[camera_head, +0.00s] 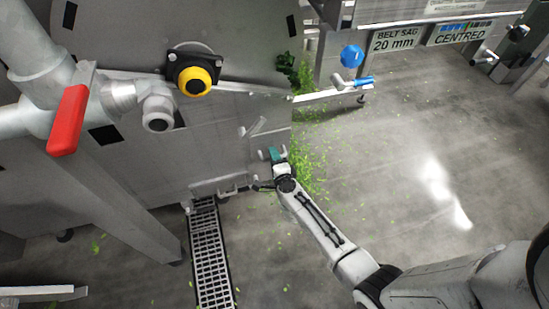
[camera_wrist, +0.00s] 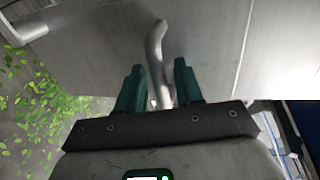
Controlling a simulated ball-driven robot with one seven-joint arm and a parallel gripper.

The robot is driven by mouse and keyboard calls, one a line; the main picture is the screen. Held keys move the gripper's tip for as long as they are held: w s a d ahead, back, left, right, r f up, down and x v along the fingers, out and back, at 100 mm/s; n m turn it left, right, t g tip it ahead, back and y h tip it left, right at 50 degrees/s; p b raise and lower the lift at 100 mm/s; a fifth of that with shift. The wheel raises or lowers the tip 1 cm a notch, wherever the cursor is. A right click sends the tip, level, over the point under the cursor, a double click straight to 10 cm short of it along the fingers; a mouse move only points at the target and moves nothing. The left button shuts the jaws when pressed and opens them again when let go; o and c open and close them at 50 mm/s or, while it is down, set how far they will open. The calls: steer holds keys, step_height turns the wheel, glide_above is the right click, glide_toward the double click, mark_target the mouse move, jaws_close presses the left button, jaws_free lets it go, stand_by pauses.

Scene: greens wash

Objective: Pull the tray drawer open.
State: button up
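A pale, slightly bent bar handle (camera_wrist: 156,48) stands out from a grey metal front (camera_wrist: 205,35) in the wrist view. I take this front to be the tray drawer's, though its edges are not clear. My gripper (camera_wrist: 160,68) has its two green fingers apart, one on each side of the bar, with small gaps showing. In the head view my gripper (camera_head: 270,154) is at the lower right of the grey machine, close to a slanted pale bar (camera_head: 258,126). The contact point is too small to tell there.
Green leaf scraps (camera_head: 312,165) litter the floor right of the machine. A floor drain grate (camera_head: 210,255) runs below it. Open floor (camera_head: 400,150) lies to the right.

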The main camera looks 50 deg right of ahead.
steer(key=shift+c, duration=0.5)
jaws_close()
steer(key=shift+s+a, duration=0.1)
steer(key=f+v, duration=0.3)
steer(key=v, duration=1.2)
steer(key=s+f+v, duration=0.1)
steer(key=f+v, duration=0.2)
steer(key=v, duration=1.3)
steer(key=shift+a+p, duration=0.4)
steer(key=shift+s+f, duration=0.1)
steer(key=shift+o, duration=0.5)
jaws_free()
